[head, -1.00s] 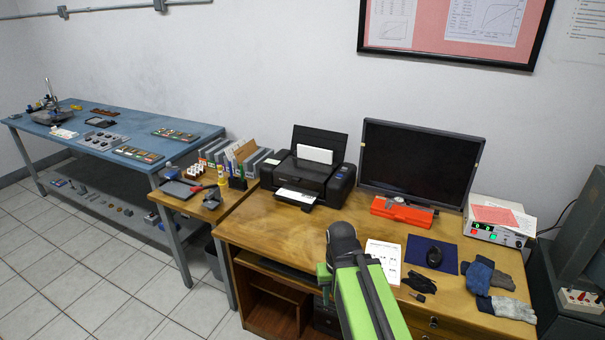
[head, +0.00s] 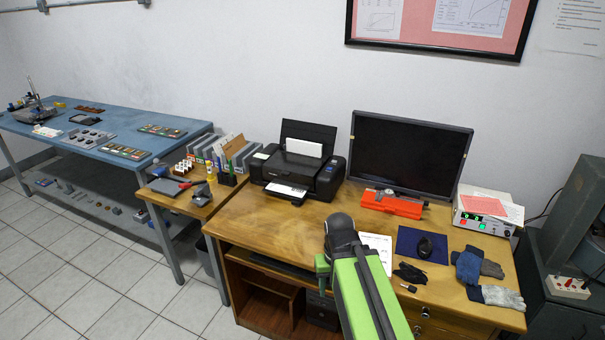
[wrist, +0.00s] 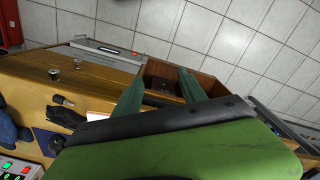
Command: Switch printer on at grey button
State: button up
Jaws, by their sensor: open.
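The black printer (head: 302,168) stands at the back left of the wooden desk, with white paper in its rear feed and a sheet on its front tray. Its grey button is too small to make out. My gripper (wrist: 160,90) is open in the wrist view, its two green fingers apart with nothing between them. In the head view, my green arm rises over the front of the desk, to the right of and nearer than the printer, apart from it. The fingers are mostly hidden there. The printer does not show in the wrist view.
A monitor (head: 408,152) and an orange case with a caliper (head: 392,203) stand right of the printer. A mouse on a blue mat (head: 408,236), gloves (head: 487,275) and a power supply (head: 484,212) lie further right. The desk before the printer is clear (head: 270,222).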

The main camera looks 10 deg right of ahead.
jog(key=shift+w, duration=0.1)
grip_shut()
dwell(1.3)
